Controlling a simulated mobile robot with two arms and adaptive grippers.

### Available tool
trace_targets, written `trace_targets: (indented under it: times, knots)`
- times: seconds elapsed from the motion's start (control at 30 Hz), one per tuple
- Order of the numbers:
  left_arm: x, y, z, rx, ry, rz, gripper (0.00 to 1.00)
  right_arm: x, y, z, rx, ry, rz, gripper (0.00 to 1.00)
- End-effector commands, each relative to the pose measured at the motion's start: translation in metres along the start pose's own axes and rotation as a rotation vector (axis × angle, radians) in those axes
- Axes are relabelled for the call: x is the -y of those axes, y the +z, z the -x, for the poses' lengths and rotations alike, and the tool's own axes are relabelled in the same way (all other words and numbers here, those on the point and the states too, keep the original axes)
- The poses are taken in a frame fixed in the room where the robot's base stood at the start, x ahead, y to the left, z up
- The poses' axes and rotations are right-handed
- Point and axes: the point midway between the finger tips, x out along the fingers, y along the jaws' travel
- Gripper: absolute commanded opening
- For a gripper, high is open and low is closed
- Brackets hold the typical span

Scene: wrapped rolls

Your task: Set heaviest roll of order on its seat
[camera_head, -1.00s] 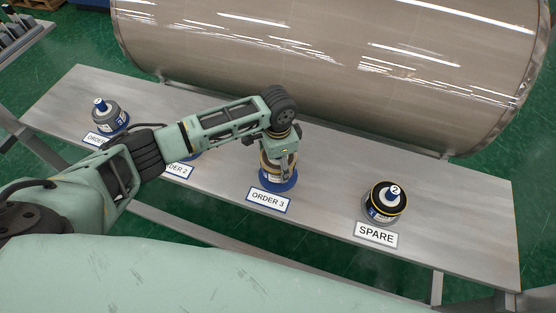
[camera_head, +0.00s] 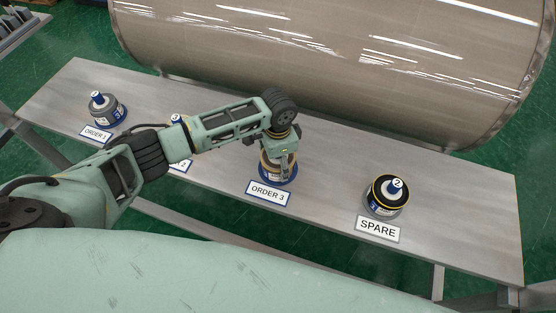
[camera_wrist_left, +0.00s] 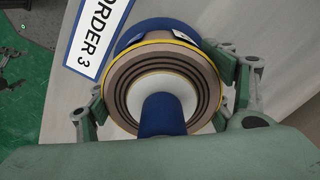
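Behind the ORDER 3 label (camera_head: 268,193), a round tan roll with a yellow rim stands upright above a blue disc (camera_head: 293,176). The wrist view shows this roll (camera_wrist_left: 124,82) from above, with dark rings, a white centre and a blue post. My left gripper (camera_head: 281,165) points down over it and hides much of it in the head view. In the wrist view its fingers (camera_wrist_left: 160,95) lie on opposite sides of the roll, close against its rim. I cannot tell whether they press on it. My right gripper is out of view.
A grey roll with a blue knob (camera_head: 102,108) stands by ORDER 1. My arm largely hides the ORDER 2 place. A black-topped roll with a yellow ring (camera_head: 378,199) stands by SPARE (camera_head: 378,229). A large shiny cylinder (camera_head: 330,60) lies behind the metal table (camera_head: 465,215).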

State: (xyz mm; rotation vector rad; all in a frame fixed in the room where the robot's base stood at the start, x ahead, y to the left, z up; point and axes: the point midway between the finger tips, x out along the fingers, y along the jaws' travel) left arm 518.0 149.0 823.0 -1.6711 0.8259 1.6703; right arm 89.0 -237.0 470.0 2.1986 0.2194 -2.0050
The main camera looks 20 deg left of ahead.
Motion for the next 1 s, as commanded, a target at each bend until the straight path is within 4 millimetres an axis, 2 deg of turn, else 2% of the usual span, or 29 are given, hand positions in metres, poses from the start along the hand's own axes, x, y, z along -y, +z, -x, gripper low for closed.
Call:
trace_targets:
  times: [0.03, 0.23, 0.67, 0.77, 1.0]
  knots:
    - [0.000, 0.000, 0.001, -0.001, 0.000, 0.000, 0.78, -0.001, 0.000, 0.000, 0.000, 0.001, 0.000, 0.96]
    - [0.000, 0.000, 0.000, 0.000, 0.000, 0.000, 0.96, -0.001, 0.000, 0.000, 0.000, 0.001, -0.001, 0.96]
    - [0.000, 0.000, 0.005, 0.001, 0.000, 0.000, 0.96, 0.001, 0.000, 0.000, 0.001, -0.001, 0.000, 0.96]
    - [0.001, 0.000, 0.018, -0.001, -0.001, 0.000, 0.96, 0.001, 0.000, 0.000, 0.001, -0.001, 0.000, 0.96]
    - [0.001, -0.001, 0.069, -0.004, -0.003, 0.000, 0.96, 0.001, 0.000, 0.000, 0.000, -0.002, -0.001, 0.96]
